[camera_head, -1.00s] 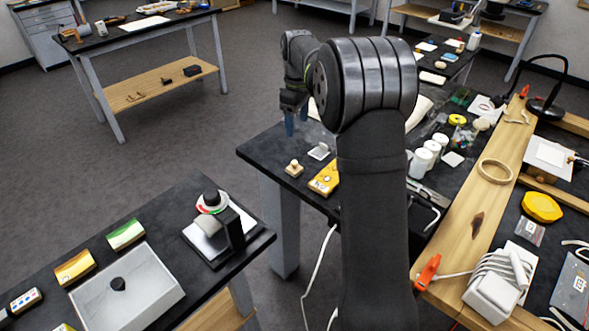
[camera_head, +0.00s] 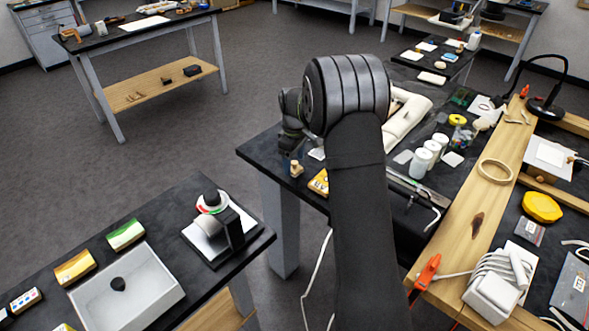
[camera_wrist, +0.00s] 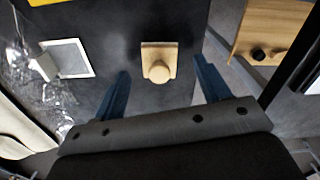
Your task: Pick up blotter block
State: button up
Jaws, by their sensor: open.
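The blotter block is a small pale wooden block with a round knob on top (camera_head: 296,169). It stands upright near the left edge of the dark worktable (camera_head: 262,150). In the wrist view the block (camera_wrist: 153,50) lies below and ahead, between the lines of my two blue fingers. My gripper (camera_wrist: 162,64) is open and empty, its fingers spread on either side of the block without visible contact. In the head view my gripper is just above and behind the block, and my arm hides part of it.
A white square pad with a grey block (camera_wrist: 68,59) and crumpled clear film (camera_wrist: 25,75) lie left of the blotter block in the wrist view. A yellow piece (camera_head: 319,182) lies close by, partly behind my arm. The table edge is near on the right in the wrist view.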

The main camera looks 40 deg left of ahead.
jog(key=shift+f, duration=0.8)
jog(key=c, duration=1.2)
jog(key=shift+r, duration=0.15)
jog(key=shift+r, duration=0.6)
notch_tip(320, 180, up, 3)
jog(key=shift+f, duration=0.1)
jog(key=w+d+r, duration=0.4)
jog(key=d+r, duration=0.2)
jog(key=d, duration=0.4)
jog(key=w, duration=0.1)
jog(key=w+f, duration=0.1)
jog(key=w, duration=0.1)
jog(key=w+f, duration=0.1)
jog(key=w, duration=0.1)
jog(key=shift+d+f, duration=0.2)
jog(key=shift+d, duration=0.15)
